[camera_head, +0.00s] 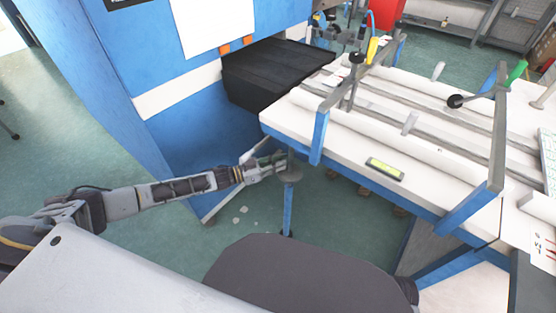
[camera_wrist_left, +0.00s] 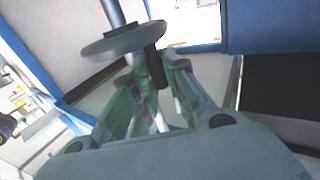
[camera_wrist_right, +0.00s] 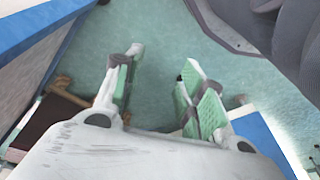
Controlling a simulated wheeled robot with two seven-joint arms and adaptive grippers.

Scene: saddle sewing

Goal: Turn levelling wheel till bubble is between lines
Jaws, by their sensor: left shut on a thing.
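The levelling wheel (camera_head: 289,176) is a grey disc on a blue post, below the near left corner of the white table. It also shows in the left wrist view (camera_wrist_left: 115,44), with a dark handle (camera_wrist_left: 156,68) sticking out from it. My left gripper (camera_head: 277,163) is at the wheel and shut on this handle, between its fingertips (camera_wrist_left: 154,75). The spirit level (camera_head: 385,169), with a yellow-green vial, lies near the table's front edge; its bubble is too small to make out. My right gripper (camera_wrist_right: 160,72) is open and empty over the green floor, in the right wrist view only.
The white table (camera_head: 290,117) carries long rails and a grey metal frame (camera_head: 497,130). A blue machine (camera_head: 150,60) with a black bellows part (camera_head: 265,72) stands at the left, behind my left arm. A keyboard (camera_head: 549,160) lies at the right edge.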

